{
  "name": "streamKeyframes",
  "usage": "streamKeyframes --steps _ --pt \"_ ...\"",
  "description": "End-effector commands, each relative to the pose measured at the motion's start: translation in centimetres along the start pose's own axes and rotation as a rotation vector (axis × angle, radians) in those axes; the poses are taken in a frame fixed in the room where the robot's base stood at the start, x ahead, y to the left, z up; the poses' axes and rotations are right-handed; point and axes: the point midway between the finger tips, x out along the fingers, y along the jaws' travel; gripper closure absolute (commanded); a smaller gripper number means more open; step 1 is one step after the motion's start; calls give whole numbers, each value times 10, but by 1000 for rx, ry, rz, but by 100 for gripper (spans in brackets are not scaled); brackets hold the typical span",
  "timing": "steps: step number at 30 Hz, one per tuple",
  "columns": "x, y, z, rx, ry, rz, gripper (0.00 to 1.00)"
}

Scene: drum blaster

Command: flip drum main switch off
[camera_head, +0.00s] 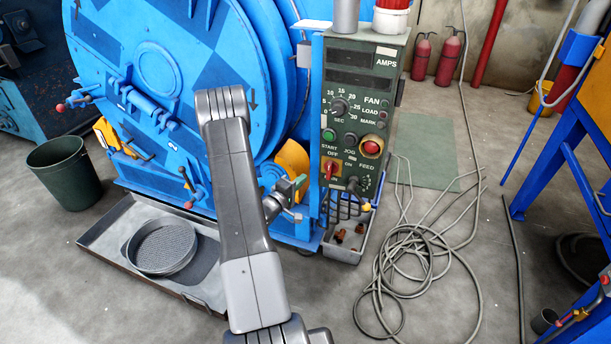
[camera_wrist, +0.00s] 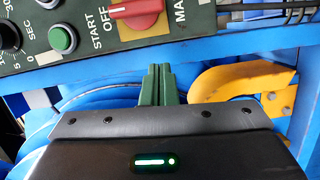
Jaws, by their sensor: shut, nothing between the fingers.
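The drum control panel (camera_head: 365,118) is a green box at the front of the blue drum machine. Its main switch (camera_head: 329,168) is a red handle on a yellow plate at the lower left of the panel, with OFF printed above and ON to its right. The handle looks about upright in the head view. In the wrist view the red switch (camera_wrist: 138,14) is at the top edge and partly cut off. My gripper (camera_head: 302,181) has green fingers, is shut and empty, and is a little left of the switch. The fingers (camera_wrist: 160,70) look apart from the switch in the wrist view.
A green start button (camera_head: 328,135) and a red stop button (camera_head: 371,147) are close to the switch. A yellow curved part (camera_wrist: 230,82) is beside my fingers. Cables (camera_head: 400,265) lie on the floor at right, and a grey tray (camera_head: 110,240) is at left.

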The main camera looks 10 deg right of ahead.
Motion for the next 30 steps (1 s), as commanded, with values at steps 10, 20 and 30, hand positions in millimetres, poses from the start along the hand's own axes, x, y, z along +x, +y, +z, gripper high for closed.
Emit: streamKeyframes --steps 10,20,30 --pt "-49 0 0 -1 1 -1 100" --pt "-54 0 0 0 0 0 100" --pt "-51 0 0 1 -1 0 100"
